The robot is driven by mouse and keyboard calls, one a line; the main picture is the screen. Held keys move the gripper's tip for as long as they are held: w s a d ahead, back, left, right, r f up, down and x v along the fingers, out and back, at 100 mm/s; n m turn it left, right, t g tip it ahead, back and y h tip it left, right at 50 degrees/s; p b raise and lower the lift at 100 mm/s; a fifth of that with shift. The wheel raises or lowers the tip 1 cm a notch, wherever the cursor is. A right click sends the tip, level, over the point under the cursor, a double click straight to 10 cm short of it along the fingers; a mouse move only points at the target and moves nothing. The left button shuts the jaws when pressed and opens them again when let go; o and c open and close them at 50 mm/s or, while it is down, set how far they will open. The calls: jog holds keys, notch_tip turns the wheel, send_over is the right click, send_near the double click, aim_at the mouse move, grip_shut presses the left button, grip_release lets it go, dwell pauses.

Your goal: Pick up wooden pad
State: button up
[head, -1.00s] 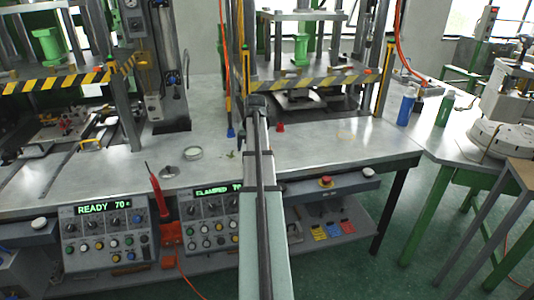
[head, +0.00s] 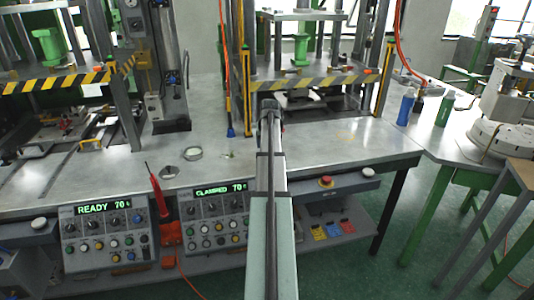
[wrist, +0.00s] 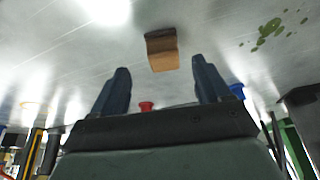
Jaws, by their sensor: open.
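The wooden pad (wrist: 162,50) is a small tan-brown block on the shiny metal tabletop in the wrist view. It lies just beyond the fingertips, between the lines of the two fingers. My gripper (wrist: 160,66) has its two dark fingers spread wide, with nothing between them. In the head view the end of my arm, with my gripper (head: 269,106), is over the bench in front of the right press. I cannot make out the pad in that view; my arm may hide it.
A red piece (wrist: 146,106) and a blue-tipped item (wrist: 237,90) show near the fingers. Green spots (wrist: 267,31) mark the tabletop. The right press (head: 315,75) stands behind my arm.

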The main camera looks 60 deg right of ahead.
jog(key=shift+w+x, duration=0.2)
jog(key=shift+x, duration=1.15)
jog(key=shift+w+x, duration=0.15)
jog(key=shift+x, duration=1.2)
jog(key=shift+r, duration=0.15)
jog(key=c, duration=1.1)
jog(key=shift+r, duration=5)
jog(key=shift+c, duration=0.2)
jog(key=o, duration=0.5)
grip_shut()
